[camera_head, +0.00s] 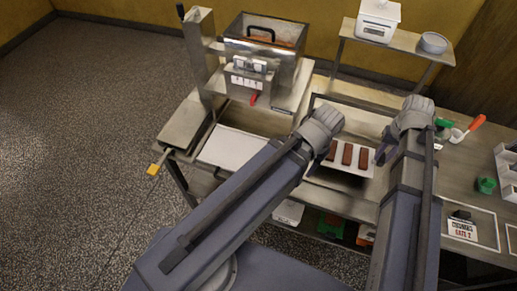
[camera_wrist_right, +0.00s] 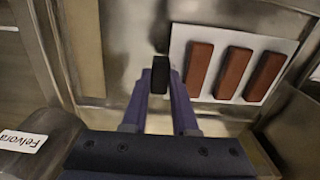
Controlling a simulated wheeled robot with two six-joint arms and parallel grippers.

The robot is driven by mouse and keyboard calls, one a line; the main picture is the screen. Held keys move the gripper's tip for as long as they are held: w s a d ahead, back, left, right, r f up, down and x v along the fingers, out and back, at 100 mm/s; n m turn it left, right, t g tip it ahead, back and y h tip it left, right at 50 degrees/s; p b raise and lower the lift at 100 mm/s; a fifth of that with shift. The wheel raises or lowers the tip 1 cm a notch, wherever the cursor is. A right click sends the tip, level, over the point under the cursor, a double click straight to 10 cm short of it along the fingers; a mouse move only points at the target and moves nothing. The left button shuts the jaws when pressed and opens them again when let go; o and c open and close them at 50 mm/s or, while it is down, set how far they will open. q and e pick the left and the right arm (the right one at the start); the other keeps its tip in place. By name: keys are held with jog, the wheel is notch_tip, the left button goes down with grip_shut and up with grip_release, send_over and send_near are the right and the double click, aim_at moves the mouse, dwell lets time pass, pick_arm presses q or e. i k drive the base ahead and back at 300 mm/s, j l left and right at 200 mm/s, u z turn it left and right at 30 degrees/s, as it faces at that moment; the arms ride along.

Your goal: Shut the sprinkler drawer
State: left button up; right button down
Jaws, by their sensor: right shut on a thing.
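My right gripper (camera_head: 381,154) is beside the right end of a white sheet (camera_head: 342,169) with three brown bars. In the right wrist view its fingers (camera_wrist_right: 160,88) are shut on a small black handle (camera_wrist_right: 160,72) in front of a metal surface, close to the sheet (camera_wrist_right: 179,48). The sprinkler drawer itself cannot be made out clearly; the black handle may be its grip. My left gripper (camera_head: 317,161) is at the left of the bars, its fingers mostly hidden by its own wrist, so its opening cannot be told.
A metal machine (camera_head: 265,60) with a tank stands at the back left, with a pale tray (camera_head: 230,148) before it. A red-handled scoop (camera_head: 467,129), a green cup (camera_head: 486,185) and a sign card (camera_head: 461,229) are on the right. A shelf (camera_head: 400,39) stands behind.

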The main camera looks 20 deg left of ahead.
aim_at(243, 153)
jog(key=k+j, duration=0.1)
jog(key=j, duration=0.3)
jog(key=k+j, duration=0.1)
jog(key=j, duration=0.35)
jog(key=k+j, duration=0.1)
jog(key=j, duration=0.7)
jog(key=k+u, duration=0.05)
jog(key=k, duration=0.05)
